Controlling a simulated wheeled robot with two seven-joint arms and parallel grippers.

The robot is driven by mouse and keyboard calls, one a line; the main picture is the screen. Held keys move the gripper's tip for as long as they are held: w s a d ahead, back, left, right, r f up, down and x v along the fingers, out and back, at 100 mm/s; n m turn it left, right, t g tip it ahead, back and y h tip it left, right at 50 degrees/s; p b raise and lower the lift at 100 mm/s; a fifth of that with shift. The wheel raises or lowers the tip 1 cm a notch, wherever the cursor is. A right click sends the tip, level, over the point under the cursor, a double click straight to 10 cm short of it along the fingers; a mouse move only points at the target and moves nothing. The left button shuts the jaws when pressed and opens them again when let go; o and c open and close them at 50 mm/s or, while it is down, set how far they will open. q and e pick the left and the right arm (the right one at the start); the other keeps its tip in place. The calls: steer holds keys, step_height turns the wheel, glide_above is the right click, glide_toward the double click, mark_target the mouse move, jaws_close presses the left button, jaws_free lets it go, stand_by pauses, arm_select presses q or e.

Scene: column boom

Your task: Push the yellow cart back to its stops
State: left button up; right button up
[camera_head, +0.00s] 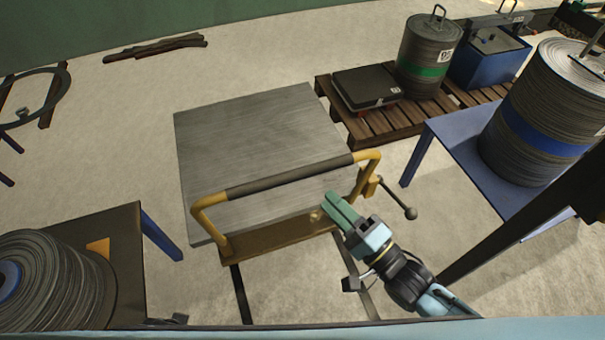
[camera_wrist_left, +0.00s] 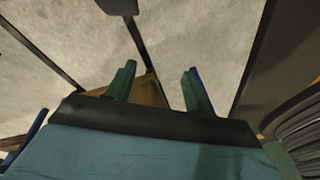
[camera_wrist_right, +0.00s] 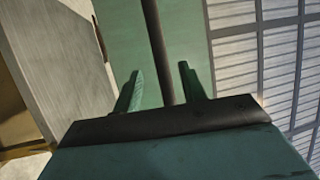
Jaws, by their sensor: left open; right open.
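The yellow cart (camera_head: 270,238) stands across dark floor rails, with a grey metal top (camera_head: 260,130) and a raised handle (camera_head: 290,177) with a dark grip. A lever with a round knob (camera_head: 410,213) sticks out at its right end. My right gripper (camera_head: 336,205) is open at the cart's near right side, below the handle; contact cannot be told. In the right wrist view, a dark bar (camera_wrist_right: 158,50) shows between its open fingers (camera_wrist_right: 160,85). My left gripper (camera_wrist_left: 158,82) is open, seen only in its wrist view, with a brownish-yellow surface (camera_wrist_left: 148,92) behind its fingers.
A blue table (camera_head: 455,150) with a big cable drum (camera_head: 545,115) stands right. A pallet (camera_head: 375,122) with a drum, a blue box and a dark flat case lies behind. A table with a coil (camera_head: 45,275) is at near left.

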mark_target(302, 174)
arm_select(q)
steer(key=shift+w+d+r+b, duration=0.25)
steer(key=shift+w+r+b, duration=0.1)
steer(key=shift+w+r, duration=0.45)
steer(key=shift+w+d+r+b, duration=0.2)
steer(key=shift+w+r+b, duration=0.25)
steer(key=shift+r, duration=0.5)
arm_select(e)
steer(key=shift+x, duration=4.7)
steer(key=shift+c, duration=0.3)
jaws_close()
